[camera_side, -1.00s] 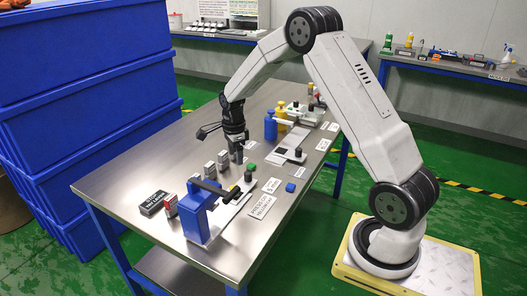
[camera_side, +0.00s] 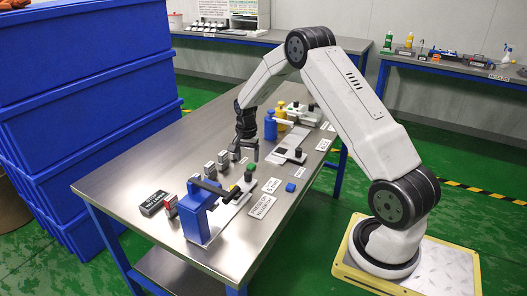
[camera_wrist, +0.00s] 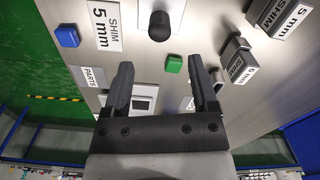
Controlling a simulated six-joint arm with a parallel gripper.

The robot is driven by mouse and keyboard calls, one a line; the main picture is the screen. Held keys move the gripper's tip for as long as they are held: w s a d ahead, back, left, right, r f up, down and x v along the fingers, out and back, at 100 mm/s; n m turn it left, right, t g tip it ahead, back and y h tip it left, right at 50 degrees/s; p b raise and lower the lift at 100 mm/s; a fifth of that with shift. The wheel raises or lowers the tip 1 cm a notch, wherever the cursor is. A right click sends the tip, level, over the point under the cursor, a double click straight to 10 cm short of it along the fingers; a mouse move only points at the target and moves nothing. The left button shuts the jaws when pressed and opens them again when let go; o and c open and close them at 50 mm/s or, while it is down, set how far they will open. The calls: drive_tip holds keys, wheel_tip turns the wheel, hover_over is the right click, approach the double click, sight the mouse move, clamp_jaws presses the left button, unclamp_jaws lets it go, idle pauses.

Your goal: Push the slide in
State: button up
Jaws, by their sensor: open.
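A blue metering block (camera_side: 197,215) stands on the near part of the steel table, with a black bar (camera_side: 214,188) across its top. A light plate (camera_side: 235,208) runs out from it toward a black knob (camera_side: 248,177); I take this as the slide, but cannot tell how far in it is. A black knob (camera_wrist: 159,25) also shows in the wrist view, ahead of my fingers. A green block (camera_wrist: 174,64) lies near the fingertips. My gripper (camera_side: 246,153) is above the table behind that knob. Its fingers (camera_wrist: 162,80) are apart with nothing held.
Grey shim blocks (camera_side: 222,158) stand left of my gripper. A blue block (camera_side: 290,187) and a label (camera_side: 264,207) lie to the right. Blue crates (camera_side: 85,80) stand beside the table.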

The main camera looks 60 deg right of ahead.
sight(248, 172)
drive_tip(key=shift+f, duration=0.1)
drive_tip(key=shift+f, duration=3.85)
clamp_jaws()
drive_tip(key=shift+r, duration=0.1)
